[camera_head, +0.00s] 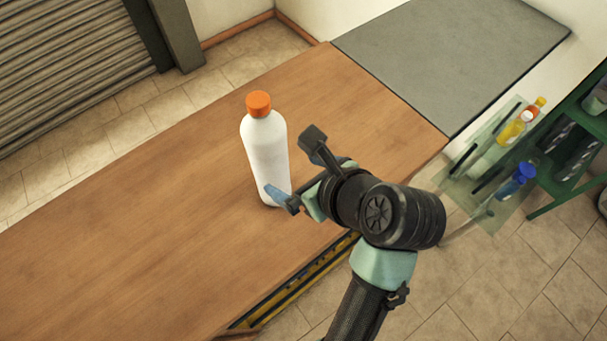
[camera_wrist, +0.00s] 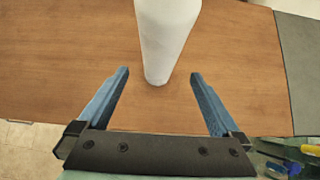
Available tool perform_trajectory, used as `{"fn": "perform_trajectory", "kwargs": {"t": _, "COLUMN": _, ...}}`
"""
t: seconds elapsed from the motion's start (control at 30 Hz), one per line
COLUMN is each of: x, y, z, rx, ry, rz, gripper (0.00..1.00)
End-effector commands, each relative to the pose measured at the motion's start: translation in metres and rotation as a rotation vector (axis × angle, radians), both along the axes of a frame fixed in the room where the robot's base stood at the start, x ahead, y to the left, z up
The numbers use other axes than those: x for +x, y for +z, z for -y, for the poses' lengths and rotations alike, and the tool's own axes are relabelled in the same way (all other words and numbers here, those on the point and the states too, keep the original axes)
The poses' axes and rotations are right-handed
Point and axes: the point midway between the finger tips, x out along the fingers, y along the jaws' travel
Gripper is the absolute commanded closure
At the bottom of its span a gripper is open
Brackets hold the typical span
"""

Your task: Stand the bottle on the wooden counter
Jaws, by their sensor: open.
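A white bottle with an orange cap (camera_head: 264,150) stands upright on the wooden counter (camera_head: 130,220). In the wrist view the lower part of the white bottle (camera_wrist: 164,40) shows, with its cap out of the frame. My gripper (camera_wrist: 158,80) is open, its two blue fingers apart, with the bottle's base just beyond and between the fingertips. In the head view my gripper (camera_head: 277,190) is at the right front of the bottle, low near its base, and one finger overlaps the bottle in the picture. I cannot tell whether it touches. The far finger is partly hidden.
A grey slab (camera_head: 450,50) adjoins the counter's far right end. A green shelf (camera_head: 570,150) with several bottles stands at the right, beyond the counter's edge. The counter is clear to the left of the bottle.

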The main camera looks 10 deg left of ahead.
Motion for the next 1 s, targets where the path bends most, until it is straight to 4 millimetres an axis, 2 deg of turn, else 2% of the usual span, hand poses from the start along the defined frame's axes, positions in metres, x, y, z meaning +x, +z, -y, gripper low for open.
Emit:
{"fn": "perform_trajectory", "kwargs": {"t": 0.13, "x": -0.007, "y": 0.013, "z": 0.01, "rx": 0.001, "ry": -0.002, "rz": 0.002, "gripper": 0.0}}
{"fn": "perform_trajectory", "kwargs": {"t": 0.37, "x": -0.009, "y": 0.018, "z": 0.013, "rx": -0.004, "ry": 0.003, "rz": 0.01, "gripper": 0.0}}
{"fn": "perform_trajectory", "kwargs": {"t": 0.47, "x": 0.002, "y": 0.029, "z": 0.014, "rx": -0.042, "ry": 0.028, "rz": 0.097, "gripper": 0.0}}
{"fn": "perform_trajectory", "kwargs": {"t": 0.57, "x": 0.028, "y": 0.056, "z": 0.017, "rx": -0.147, "ry": 0.081, "rz": 0.303, "gripper": 0.0}}
{"fn": "perform_trajectory", "kwargs": {"t": 0.67, "x": 0.059, "y": 0.101, "z": 0.024, "rx": -0.332, "ry": 0.149, "rz": 0.591, "gripper": 0.0}}
{"fn": "perform_trajectory", "kwargs": {"t": 0.8, "x": 0.091, "y": 0.179, "z": 0.036, "rx": -0.688, "ry": 0.221, "rz": 0.989, "gripper": 0.0}}
{"fn": "perform_trajectory", "kwargs": {"t": 0.87, "x": 0.099, "y": 0.216, "z": 0.042, "rx": -0.865, "ry": 0.241, "rz": 1.14, "gripper": 0.0}}
{"fn": "perform_trajectory", "kwargs": {"t": 0.9, "x": 0.101, "y": 0.241, "z": 0.045, "rx": -0.993, "ry": 0.249, "rz": 1.232, "gripper": 0.0}}
{"fn": "perform_trajectory", "kwargs": {"t": 0.97, "x": 0.102, "y": 0.278, "z": 0.051, "rx": -1.197, "ry": 0.252, "rz": 1.352, "gripper": 0.0}}
{"fn": "perform_trajectory", "kwargs": {"t": 1.0, "x": 0.099, "y": 0.304, "z": 0.054, "rx": -1.34, "ry": 0.247, "rz": 1.422, "gripper": 0.0}}
